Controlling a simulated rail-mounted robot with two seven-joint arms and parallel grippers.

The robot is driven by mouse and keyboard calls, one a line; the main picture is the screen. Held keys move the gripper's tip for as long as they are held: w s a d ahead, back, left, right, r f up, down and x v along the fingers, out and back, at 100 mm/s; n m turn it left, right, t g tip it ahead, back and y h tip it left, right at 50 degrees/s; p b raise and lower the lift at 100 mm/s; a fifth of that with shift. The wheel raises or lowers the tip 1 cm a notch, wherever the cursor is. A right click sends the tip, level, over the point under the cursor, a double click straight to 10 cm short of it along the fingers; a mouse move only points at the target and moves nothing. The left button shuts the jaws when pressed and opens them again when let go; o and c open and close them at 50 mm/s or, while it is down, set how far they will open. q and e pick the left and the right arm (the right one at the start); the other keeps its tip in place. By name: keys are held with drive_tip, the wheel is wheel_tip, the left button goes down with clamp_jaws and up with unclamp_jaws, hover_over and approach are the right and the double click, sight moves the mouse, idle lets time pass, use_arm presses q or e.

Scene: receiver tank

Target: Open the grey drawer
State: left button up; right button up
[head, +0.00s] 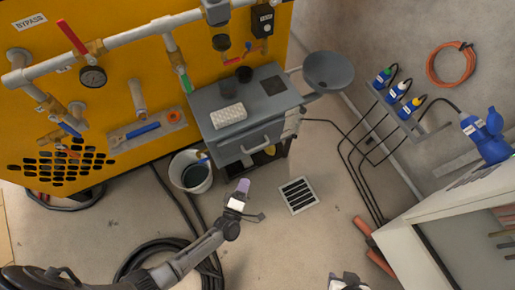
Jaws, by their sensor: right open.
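The grey drawer (232,150) is in the front of a grey cabinet (208,126), near the middle of the head view. It looks shut, with a pale bar handle (262,147) across its front. My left gripper (245,199) is below and in front of the drawer, apart from the handle. A small lavender piece (243,186) shows at its tip; I cannot tell whether it is held or how far the jaws are apart. My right gripper (347,283) is at the bottom edge, mostly cut off, open and far from the drawer.
A white bucket (203,184) stands left of the cabinet, near my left gripper. A white keypad-like block (229,116) and dark cups lie on the cabinet top. A floor grate (298,194), hoses, and a pale cabinet (405,228) are to the right.

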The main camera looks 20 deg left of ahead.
use_arm(q)
drive_tip(key=w+r+b, duration=0.2)
drive_tip(key=w+b, duration=0.2)
drive_tip(key=w, duration=1)
drive_tip(key=shift+n+b, duration=0.4)
drive_tip(key=shift+a, duration=0.1)
drive_tip(key=shift+c, duration=0.2)
clamp_jaws()
